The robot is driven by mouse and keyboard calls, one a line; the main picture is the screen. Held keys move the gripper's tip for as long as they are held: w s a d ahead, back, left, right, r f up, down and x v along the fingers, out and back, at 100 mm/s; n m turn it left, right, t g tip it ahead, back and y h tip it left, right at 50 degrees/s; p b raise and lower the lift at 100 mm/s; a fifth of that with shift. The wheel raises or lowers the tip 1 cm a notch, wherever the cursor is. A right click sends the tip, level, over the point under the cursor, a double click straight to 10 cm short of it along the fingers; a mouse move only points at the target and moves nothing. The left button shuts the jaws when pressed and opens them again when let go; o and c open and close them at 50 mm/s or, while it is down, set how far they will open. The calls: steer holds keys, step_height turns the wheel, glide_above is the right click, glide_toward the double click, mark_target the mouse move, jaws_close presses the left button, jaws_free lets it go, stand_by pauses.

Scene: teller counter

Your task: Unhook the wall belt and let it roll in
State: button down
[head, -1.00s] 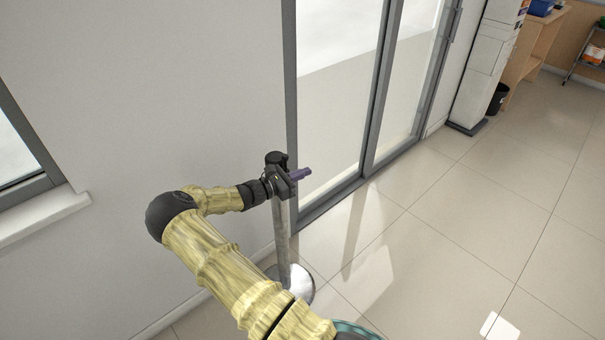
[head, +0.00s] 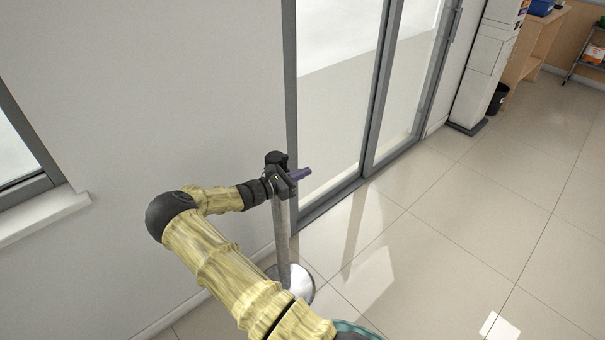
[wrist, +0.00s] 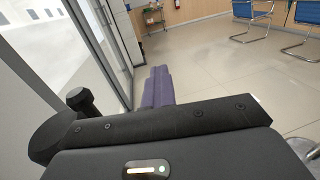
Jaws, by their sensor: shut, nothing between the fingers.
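A grey metal belt post (head: 282,238) with a round shiny base (head: 297,287) stands close to the wall beside the glass door. A black cap-like part (head: 276,158) shows at its top. My gripper (head: 305,173) is at the height of the post top, in front of or against it; I cannot tell if they touch. Its purple fingers are shut together, point right, and hold nothing. In the wrist view my gripper (wrist: 160,75) points into the room, and a black knob (wrist: 80,99) shows to its left. No stretched strap is visible; the belt's clip cannot be made out.
A sliding glass door with a grey frame (head: 375,90) is right of the post. A window sill (head: 45,216) is at left. A white cabinet (head: 485,65) and a black bin (head: 497,98) stand farther back. Blue chairs (wrist: 252,17) are across the room. The tiled floor (head: 450,240) is clear.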

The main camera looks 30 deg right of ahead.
steer(key=c, duration=1.5)
jaws_free()
steer(key=shift+c, duration=0.2)
steer(key=shift+a, duration=0.1)
steer(key=w+a+b, duration=0.1)
steer(key=a+b, duration=0.2)
steer(key=a, duration=1.4)
steer(key=shift+a+b, duration=0.15)
steer(key=shift+b, duration=0.25)
